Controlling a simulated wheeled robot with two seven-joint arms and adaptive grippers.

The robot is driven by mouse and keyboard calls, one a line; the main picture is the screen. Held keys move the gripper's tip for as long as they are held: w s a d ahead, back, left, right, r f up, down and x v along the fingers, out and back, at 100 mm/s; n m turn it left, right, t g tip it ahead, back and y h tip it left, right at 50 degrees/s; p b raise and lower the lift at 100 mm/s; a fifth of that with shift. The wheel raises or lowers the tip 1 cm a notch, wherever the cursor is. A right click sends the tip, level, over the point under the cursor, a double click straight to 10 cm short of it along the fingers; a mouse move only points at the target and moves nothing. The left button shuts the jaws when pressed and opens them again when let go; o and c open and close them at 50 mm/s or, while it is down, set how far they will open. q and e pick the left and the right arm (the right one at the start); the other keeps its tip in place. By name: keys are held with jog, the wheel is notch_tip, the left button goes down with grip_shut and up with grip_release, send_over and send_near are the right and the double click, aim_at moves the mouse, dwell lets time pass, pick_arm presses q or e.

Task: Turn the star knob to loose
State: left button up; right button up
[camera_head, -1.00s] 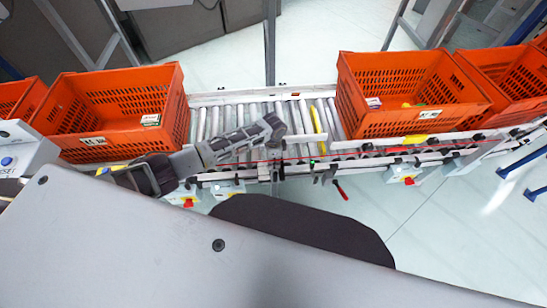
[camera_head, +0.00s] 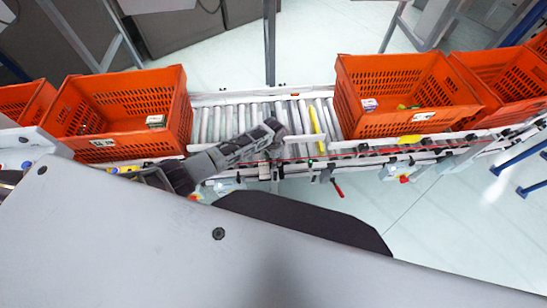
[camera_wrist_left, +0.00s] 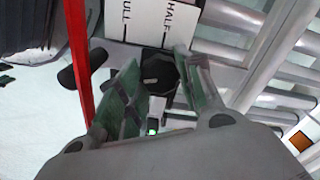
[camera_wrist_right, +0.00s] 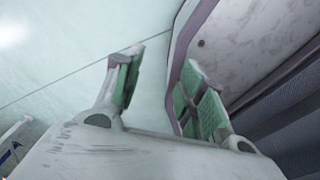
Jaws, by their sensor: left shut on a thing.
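In the left wrist view the dark star knob (camera_wrist_left: 160,70) stands between the two green-padded fingers of my left gripper (camera_wrist_left: 157,82), which is shut on it. A pale mark shows on the knob's face. Any other wording is not in view. In the head view my left arm reaches over the conveyor's near rail; its fingers and the knob cannot be made out there. My right gripper (camera_wrist_right: 162,75) is open and empty in its wrist view, over pale floor and beside a grey panel.
The roller conveyor (camera_head: 205,123) runs between a left orange tote (camera_head: 178,110) and a right orange tote (camera_head: 375,115); both hold small items. A red handle (camera_head: 338,189) hangs at the near rail. A red bar (camera_wrist_left: 80,50) passes close left of my left gripper.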

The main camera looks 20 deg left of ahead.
pick_arm(q)
jog(key=n+p, duration=0.2)
jog(key=n, duration=0.1)
jog(key=shift+d+r, duration=0.1)
jog(key=shift+r, duration=0.05)
jog(key=shift+n+p, duration=0.65)
jog(key=shift+n, duration=0.65)
jog(key=shift+n+p, duration=0.75)
jog(key=shift+n, duration=0.15)
jog(key=n+p, duration=0.1)
jog(key=n, duration=0.1)
jog(key=shift+n, duration=0.3)
jog(key=shift+n+p, duration=0.3)
jog(key=shift+n, duration=0.5)
jog(key=shift+n+p, duration=0.3)
jog(key=shift+n, duration=1.1)
pick_arm(e)
jog(key=s+a+r, duration=0.1)
jog(key=a+r, duration=0.2)
jog(key=r, duration=0.4)
jog(key=shift+s+a+r+y, duration=0.15)
jog(key=shift+a+r+y, duration=0.1)
jog(key=shift+a+y, duration=0.05)
